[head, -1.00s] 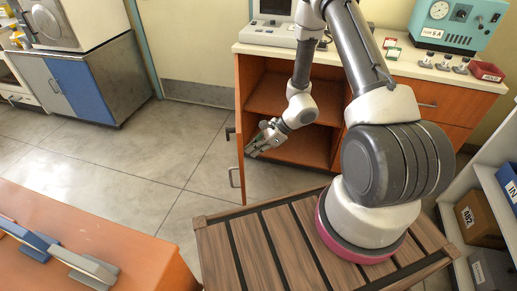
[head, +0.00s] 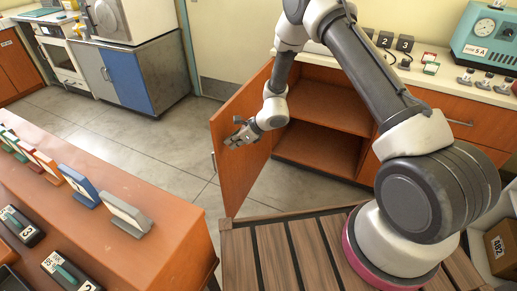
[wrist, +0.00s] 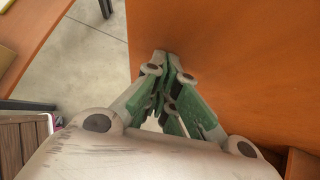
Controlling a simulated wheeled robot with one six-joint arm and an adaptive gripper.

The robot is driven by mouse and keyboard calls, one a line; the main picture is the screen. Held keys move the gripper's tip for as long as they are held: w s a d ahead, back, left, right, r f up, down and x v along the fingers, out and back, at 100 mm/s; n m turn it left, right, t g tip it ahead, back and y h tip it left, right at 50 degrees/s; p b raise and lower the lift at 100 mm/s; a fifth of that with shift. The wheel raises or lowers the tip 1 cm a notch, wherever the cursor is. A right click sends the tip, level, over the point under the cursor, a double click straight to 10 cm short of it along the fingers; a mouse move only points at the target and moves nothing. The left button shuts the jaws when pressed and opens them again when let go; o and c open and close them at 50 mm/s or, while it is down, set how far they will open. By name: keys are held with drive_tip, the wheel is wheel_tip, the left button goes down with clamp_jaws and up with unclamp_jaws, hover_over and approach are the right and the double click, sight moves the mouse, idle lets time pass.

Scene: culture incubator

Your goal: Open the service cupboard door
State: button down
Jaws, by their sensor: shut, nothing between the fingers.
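The service cupboard door (head: 236,178) is an orange panel standing swung out to the left of the cupboard. Its inner face shows in the head view, with a metal handle (head: 213,161) just visible at its outer edge. The open cupboard (head: 325,105) shows an orange interior with a shelf. My gripper (head: 232,141) is shut and empty, at the inner face of the door near its free edge. In the wrist view the shut fingers (wrist: 170,62) point at the orange door surface (wrist: 235,60); whether they touch it I cannot tell.
An orange bench (head: 110,225) with several upright panels stands at the left. My arm stands on a slatted wooden deck. A teal device (head: 486,38) sits on the counter. Grey floor (head: 160,140) is clear between the bench and the grey-blue cabinet (head: 135,85).

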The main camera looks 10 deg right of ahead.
drive_tip(key=w+a+m+t+h, duration=0.1)
drive_tip(key=w+a+m, duration=0.1)
drive_tip(key=w+a, duration=0.4)
drive_tip(key=a, duration=0.4)
drive_tip(key=shift+w+t, duration=0.2)
drive_tip(key=shift+t, duration=0.1)
drive_tip(key=shift+r, duration=0.1)
